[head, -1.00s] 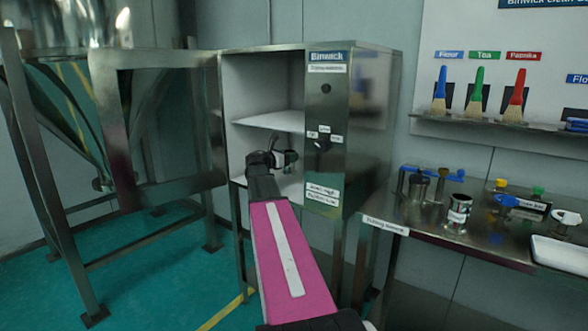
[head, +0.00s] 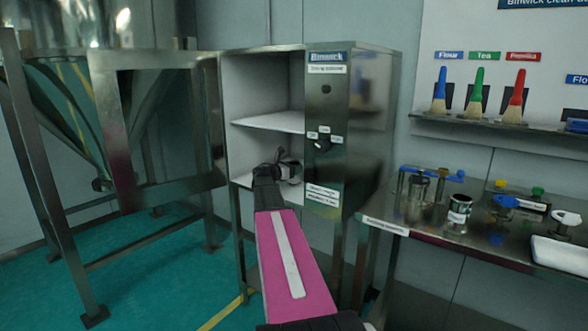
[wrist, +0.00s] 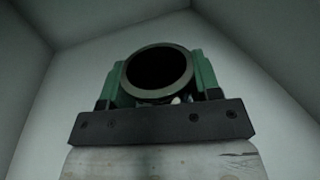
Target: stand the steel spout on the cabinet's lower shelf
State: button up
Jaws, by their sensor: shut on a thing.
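The steel spout (wrist: 160,72) shows in the wrist view as a round tube with a dark open mouth facing the camera. My gripper (wrist: 160,80) is shut around it, with a green finger on each side. In the head view my gripper (head: 276,168) is inside the lower compartment of the steel cabinet (head: 328,90), above its lower shelf (head: 243,180). The spout (head: 292,171) is partly hidden there behind my gripper and the cabinet's front panel. I cannot tell whether its base touches the shelf.
The middle shelf (head: 270,122) is above my gripper and looks bare. The control panel with a dark knob (head: 322,141) is close on the right. A steel hopper frame (head: 160,190) stands left. A bench (head: 440,232) with cups and scoops is at right.

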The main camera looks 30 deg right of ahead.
jog(key=o, duration=1.1)
jog(key=shift+a+r, duration=0.1)
jog(key=shift+a, duration=0.05)
jog(key=a, duration=0.4)
jog(key=s+a, duration=0.1)
jog(key=a, duration=0.6)
jog(key=shift+s+a, duration=0.3)
jog(key=shift+a, duration=0.05)
